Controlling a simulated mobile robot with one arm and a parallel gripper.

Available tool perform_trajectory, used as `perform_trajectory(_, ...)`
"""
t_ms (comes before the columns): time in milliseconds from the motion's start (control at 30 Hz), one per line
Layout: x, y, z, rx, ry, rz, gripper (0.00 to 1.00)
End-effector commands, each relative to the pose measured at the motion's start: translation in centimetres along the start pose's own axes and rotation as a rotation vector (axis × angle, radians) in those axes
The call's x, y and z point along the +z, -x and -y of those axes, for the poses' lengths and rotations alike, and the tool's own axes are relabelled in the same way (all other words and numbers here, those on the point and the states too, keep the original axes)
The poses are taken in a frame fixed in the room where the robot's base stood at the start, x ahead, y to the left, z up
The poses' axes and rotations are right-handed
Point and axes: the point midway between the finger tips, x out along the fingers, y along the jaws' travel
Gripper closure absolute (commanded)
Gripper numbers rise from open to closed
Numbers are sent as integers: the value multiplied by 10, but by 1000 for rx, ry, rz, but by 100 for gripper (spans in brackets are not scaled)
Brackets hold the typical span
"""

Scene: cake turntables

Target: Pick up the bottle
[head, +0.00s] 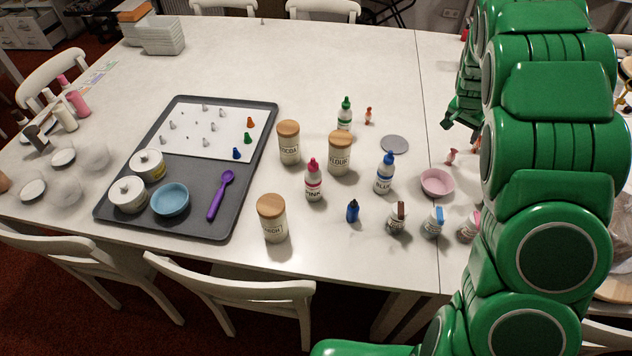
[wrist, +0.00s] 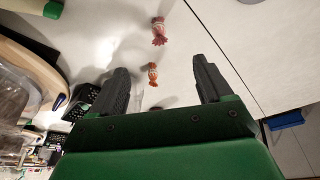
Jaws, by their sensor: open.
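Three white bottles with coloured caps stand upright on the white table in the head view: a green-capped bottle (head: 345,115), a pink-capped bottle (head: 313,183) and a blue-capped bottle (head: 385,175). My gripper (wrist: 160,78) is open, with its dark fingers apart in the wrist view. A small orange item (wrist: 152,74) shows between the fingers, and a small red item (wrist: 159,32) shows beyond them. I cannot tell whether the fingers are near either item's height.
Wooden-lidded jars (head: 289,145) stand close to the bottles. A small dark blue item (head: 352,211), a grey disc (head: 395,144), a pink bowl (head: 437,183) and several small jars (head: 397,219) are nearby. A grey tray (head: 190,185) lies left. The table's back middle is clear.

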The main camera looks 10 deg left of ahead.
Motion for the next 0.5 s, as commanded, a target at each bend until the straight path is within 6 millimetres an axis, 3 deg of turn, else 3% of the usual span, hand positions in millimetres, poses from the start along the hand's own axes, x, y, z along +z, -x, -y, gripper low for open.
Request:
perform_trajectory(300,-21,68,2,-3,4,-2,21)
perform_trajectory(500,2,70,28,-14,108,23,21)
